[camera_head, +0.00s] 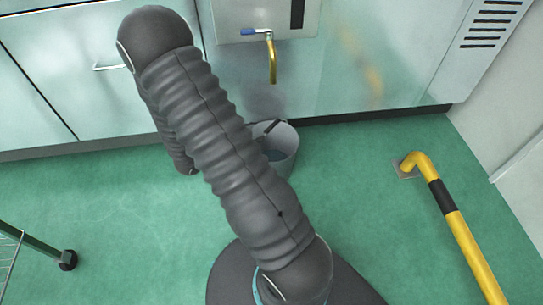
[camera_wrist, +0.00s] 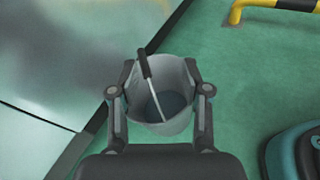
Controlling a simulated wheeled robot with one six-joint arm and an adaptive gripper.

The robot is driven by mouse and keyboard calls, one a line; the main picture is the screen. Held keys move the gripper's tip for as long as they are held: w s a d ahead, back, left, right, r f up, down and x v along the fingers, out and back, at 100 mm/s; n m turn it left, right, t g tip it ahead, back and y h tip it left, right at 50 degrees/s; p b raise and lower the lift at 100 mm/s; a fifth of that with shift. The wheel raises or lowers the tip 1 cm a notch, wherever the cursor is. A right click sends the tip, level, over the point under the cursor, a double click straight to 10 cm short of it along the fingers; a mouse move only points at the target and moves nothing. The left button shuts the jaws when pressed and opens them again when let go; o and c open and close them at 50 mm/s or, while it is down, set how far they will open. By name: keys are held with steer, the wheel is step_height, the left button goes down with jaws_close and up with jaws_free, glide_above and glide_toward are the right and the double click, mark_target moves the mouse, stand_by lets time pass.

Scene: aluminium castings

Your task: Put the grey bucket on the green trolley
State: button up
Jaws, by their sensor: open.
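The grey bucket (camera_head: 286,146) stands on the green floor below a brass tap, partly hidden behind my arm in the head view. In the wrist view the bucket (camera_wrist: 172,124) lies between the fingers of my gripper (camera_wrist: 159,66), which is open, with a finger on either side. I cannot tell whether the fingers touch its wall. Its wire handle with a dark grip (camera_wrist: 145,63) lies across the opening. The inside looks blue-grey. A corner of the green trolley (camera_head: 38,246), with a dark caster and wire shelf, shows at the lower left of the head view.
A steel cabinet (camera_head: 60,85) runs along the back, with the tap (camera_head: 271,58) above the bucket. A yellow and black floor rail (camera_head: 456,226) stands on the right. The floor between trolley and bucket looks clear.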

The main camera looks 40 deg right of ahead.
mark_target(272, 126)
step_height(272, 126, down, 7)
steer(key=w+n+t, duration=0.2)
steer(key=n+t, duration=0.1)
steer(key=n, duration=0.1)
steer(key=x, duration=0.8)
steer(key=shift+w+f, duration=0.1)
steer(key=shift+w, duration=0.1)
steer(key=shift+x, duration=2.7)
jaws_close()
steer(key=shift+r, duration=0.3)
